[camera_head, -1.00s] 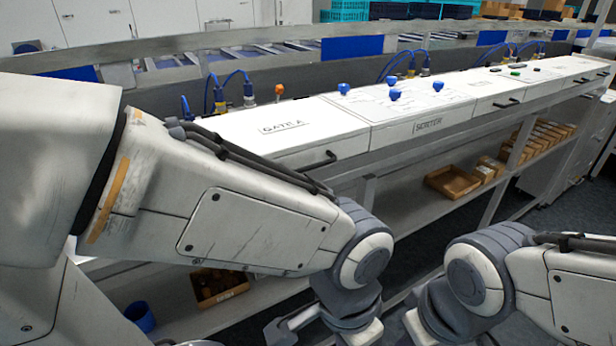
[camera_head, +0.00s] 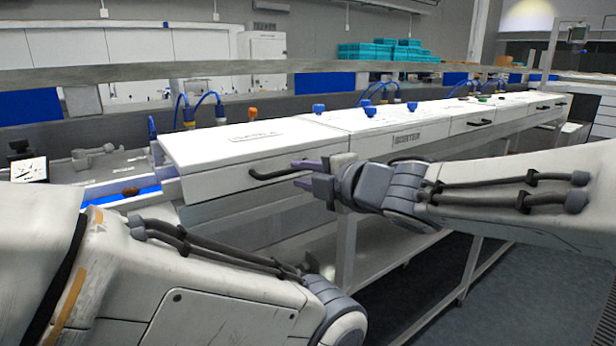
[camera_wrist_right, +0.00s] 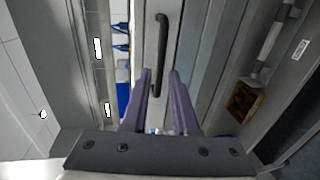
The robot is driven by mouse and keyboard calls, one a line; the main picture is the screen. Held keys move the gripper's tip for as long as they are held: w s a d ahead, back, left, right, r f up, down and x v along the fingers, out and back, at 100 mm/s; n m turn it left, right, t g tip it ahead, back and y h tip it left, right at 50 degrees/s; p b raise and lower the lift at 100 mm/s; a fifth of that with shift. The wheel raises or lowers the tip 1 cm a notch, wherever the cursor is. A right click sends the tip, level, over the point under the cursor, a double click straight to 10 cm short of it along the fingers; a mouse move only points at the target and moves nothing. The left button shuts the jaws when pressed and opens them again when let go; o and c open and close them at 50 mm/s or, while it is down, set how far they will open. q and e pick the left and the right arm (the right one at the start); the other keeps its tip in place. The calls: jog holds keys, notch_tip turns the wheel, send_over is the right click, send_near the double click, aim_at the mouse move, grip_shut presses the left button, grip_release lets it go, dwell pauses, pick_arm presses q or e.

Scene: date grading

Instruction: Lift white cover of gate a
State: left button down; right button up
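The white cover of gate A (camera_head: 240,142) is down, a long flat lid at the left end of the white machine row. Its black bar handle (camera_head: 268,176) is on the front face. The handle also shows upright in the right wrist view (camera_wrist_right: 160,60). My right gripper (camera_head: 302,173) is at the right end of the handle in the head view. In the right wrist view its two purple fingers (camera_wrist_right: 157,76) are apart, with the handle ahead of and between their tips. I cannot tell whether they touch it. My left arm shows at lower left, but its gripper is out of frame.
The white sorter cover (camera_head: 390,125) with blue knobs (camera_head: 368,108) adjoins gate A on the right. An orange knob (camera_head: 252,113) and blue cables (camera_head: 205,100) stand behind the cover. A blue channel with dark fruit (camera_head: 130,191) lies left of it. A metal frame is below.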

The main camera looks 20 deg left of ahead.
aim_at(289, 173)
jog(key=x, duration=0.5)
jog(key=shift+w+a, duration=0.15)
jog(key=shift+a, duration=0.1)
grip_shut()
dwell(1.2)
